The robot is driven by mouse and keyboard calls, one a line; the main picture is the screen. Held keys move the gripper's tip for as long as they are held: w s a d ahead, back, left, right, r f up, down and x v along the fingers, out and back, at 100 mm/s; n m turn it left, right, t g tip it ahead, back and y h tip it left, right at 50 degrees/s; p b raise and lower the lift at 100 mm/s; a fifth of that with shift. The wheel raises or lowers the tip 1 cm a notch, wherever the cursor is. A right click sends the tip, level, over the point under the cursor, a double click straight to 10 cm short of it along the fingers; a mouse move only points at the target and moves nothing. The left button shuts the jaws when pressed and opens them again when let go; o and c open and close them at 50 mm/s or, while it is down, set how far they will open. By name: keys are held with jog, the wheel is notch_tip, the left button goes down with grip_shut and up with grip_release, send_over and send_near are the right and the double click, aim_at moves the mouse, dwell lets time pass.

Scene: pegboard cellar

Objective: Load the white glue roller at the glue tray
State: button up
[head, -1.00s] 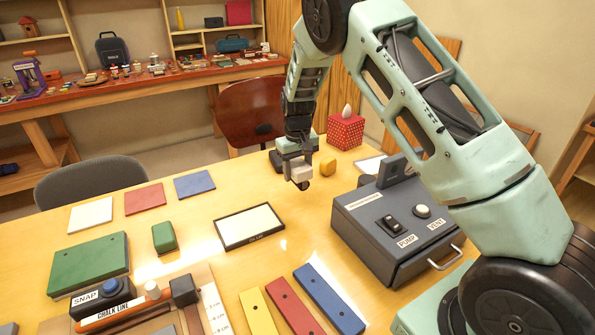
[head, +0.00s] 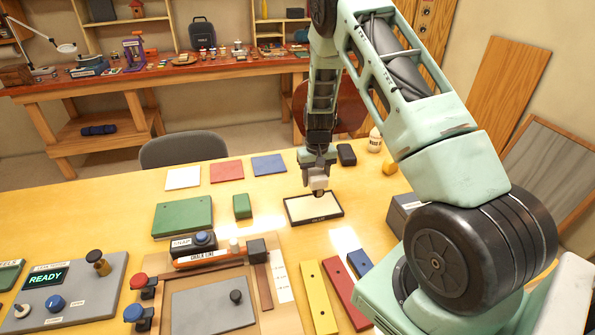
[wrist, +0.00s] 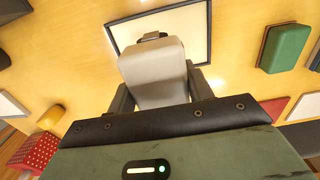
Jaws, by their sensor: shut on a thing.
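My gripper (head: 318,170) points down over the black-rimmed tray with a pale inside, the glue tray (head: 290,215). It is shut on a pale grey-white block with a small dark roller at its end, the white glue roller (head: 318,184). In the wrist view the roller (wrist: 152,70) sits between my two fingers, its dark end over the pale inside of the glue tray (wrist: 112,38). I cannot tell whether the roller touches the tray's surface. The tray's small label is too small to read.
A green block (head: 242,206) stands left of the tray, with red (head: 227,171) and blue (head: 269,166) flat pieces behind. Coloured strips (head: 318,297) lie in front.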

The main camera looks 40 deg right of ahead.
aim_at(313, 192)
jog(key=shift+a+f, duration=0.25)
jog(key=shift+w+f+b, duration=0.1)
jog(key=shift+f+b, duration=1.85)
jog(key=shift+f, duration=0.85)
jog(key=shift+f+b, duration=0.45)
jog(key=shift+f, duration=0.1)
jog(key=shift+r+p, duration=2.2)
jog(key=shift+r, duration=1.35)
